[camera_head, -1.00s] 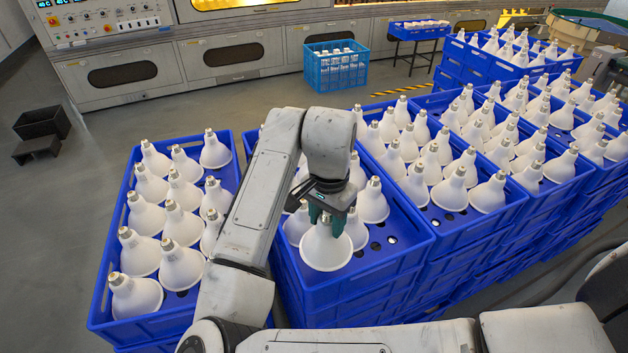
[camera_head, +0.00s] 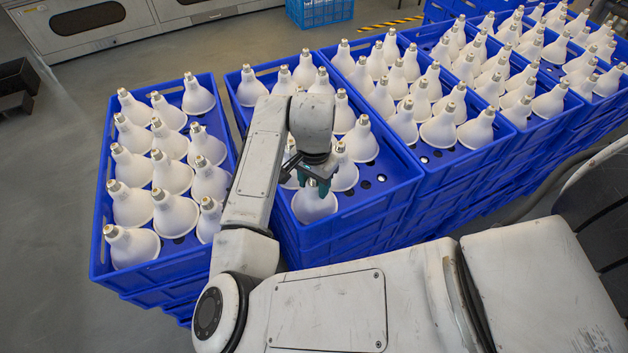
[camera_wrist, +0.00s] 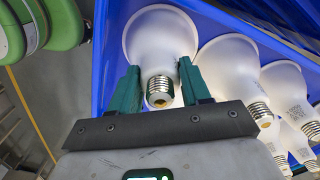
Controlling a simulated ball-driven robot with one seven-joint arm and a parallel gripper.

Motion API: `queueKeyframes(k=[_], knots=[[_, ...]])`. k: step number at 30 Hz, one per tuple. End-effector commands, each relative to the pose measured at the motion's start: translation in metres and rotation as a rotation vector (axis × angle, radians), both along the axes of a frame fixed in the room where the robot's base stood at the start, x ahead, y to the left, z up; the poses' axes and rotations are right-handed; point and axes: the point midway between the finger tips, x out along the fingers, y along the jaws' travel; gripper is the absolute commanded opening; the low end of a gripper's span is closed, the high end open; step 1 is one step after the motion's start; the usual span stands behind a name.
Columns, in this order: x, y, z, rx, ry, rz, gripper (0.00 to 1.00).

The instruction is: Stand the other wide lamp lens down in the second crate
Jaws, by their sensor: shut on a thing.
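My gripper (camera_head: 318,184) points down over the near end of the second blue crate from the left (camera_head: 350,228). It is shut on a wide white lamp (camera_head: 313,207), holding it by its neck with the lens down and the screw cap up. The lamp is in the near-left corner area of that crate, beside other lamps; I cannot tell if its lens touches the crate floor. In the wrist view the held lamp (camera_wrist: 160,42) sits between the green fingers (camera_wrist: 158,90), with neighbouring lamps (camera_wrist: 232,68) close at right.
The left crate (camera_head: 100,225) holds several lamps. Bare floor with dark holes (camera_head: 381,178) shows at the near right of the second crate. Several lamps (camera_head: 361,140) stand farther back in it.

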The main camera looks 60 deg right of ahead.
Motion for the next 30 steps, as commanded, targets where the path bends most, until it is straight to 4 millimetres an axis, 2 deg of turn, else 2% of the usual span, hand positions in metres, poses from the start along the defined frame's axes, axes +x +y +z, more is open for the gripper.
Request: queueKeyframes(k=[9, 10, 17, 25, 30], knots=[[0.000, 0.000, -0.003, -0.001, -0.001, 0.000, 0.00], [0.000, 0.000, -0.003, 0.000, -0.001, 0.000, 0.49], [0.000, 0.000, -0.002, 0.000, -0.001, 0.000, 0.71], [0.000, 0.000, -0.001, 0.000, -0.001, 0.000, 0.73], [0.001, 0.000, 0.013, -0.001, -0.004, -0.002, 0.73]])
